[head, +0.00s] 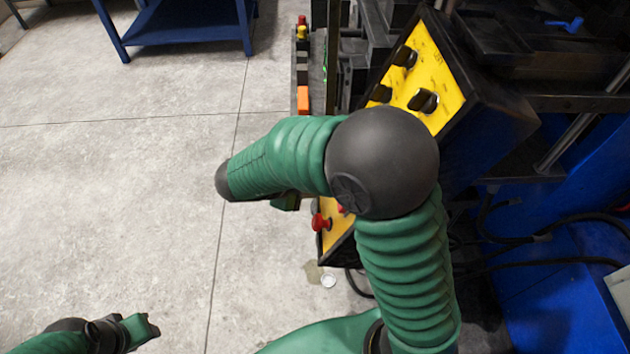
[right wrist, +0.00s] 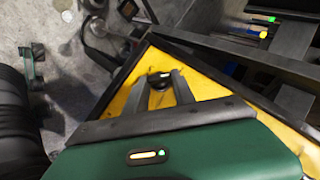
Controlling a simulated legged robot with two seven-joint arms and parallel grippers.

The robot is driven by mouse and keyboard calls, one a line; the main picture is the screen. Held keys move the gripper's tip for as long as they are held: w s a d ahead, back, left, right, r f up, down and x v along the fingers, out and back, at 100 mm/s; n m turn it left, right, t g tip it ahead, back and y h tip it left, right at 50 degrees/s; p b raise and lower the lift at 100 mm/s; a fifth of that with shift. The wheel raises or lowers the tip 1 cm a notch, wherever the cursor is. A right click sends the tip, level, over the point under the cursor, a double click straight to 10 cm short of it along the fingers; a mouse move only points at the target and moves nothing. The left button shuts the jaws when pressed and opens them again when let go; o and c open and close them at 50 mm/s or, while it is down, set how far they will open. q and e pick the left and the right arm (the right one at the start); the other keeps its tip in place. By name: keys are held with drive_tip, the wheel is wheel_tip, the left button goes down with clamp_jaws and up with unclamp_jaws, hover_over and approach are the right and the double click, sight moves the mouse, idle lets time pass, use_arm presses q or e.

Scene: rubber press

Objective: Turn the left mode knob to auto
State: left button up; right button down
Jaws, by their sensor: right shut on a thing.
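The yellow control panel (head: 441,71) of the press carries several black knobs; three show in the head view, one of them a two-lobed knob (head: 423,100). In the right wrist view, my right gripper (right wrist: 161,79) is shut on a black knob with a white mark (right wrist: 159,75), near a corner of the yellow panel. Its label cannot be read, so I cannot tell its setting. In the head view my right arm hides this gripper and the knob. My left gripper (head: 142,328) is low at the left, away from the panel; its jaw state is unclear.
Red buttons sit on the panel's lower part, one a red mushroom button (head: 320,222). The blue press body (head: 580,265) and black cables stand at right. A blue table (head: 190,25) is at the back left. The concrete floor at left is clear.

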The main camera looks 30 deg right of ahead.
drive_tip(key=shift+w+a, duration=0.1)
drive_tip(key=shift+a+f+m+t+h+b, duration=0.25)
drive_tip(key=shift+m+t+b, duration=0.2)
drive_tip(key=shift+b, duration=0.65)
drive_tip(key=shift+w+a+f+m+g+h+b, duration=0.1)
drive_tip(key=shift+f+m+g+h+b, duration=0.2)
drive_tip(key=shift+m+h+b, duration=2.9)
drive_tip(key=shift+f+m+g+y+b, duration=0.3)
drive_tip(key=shift+m+b, duration=1.05)
drive_tip(key=shift+b, duration=4.3)
drive_tip(key=shift+w+a+f+m+g+h+b, duration=0.1)
drive_tip(key=shift+m+g+h+b, duration=0.35)
drive_tip(key=shift+m+h+b, duration=2.8)
drive_tip(key=n+y+b, duration=0.2)
drive_tip(key=y, duration=0.1)
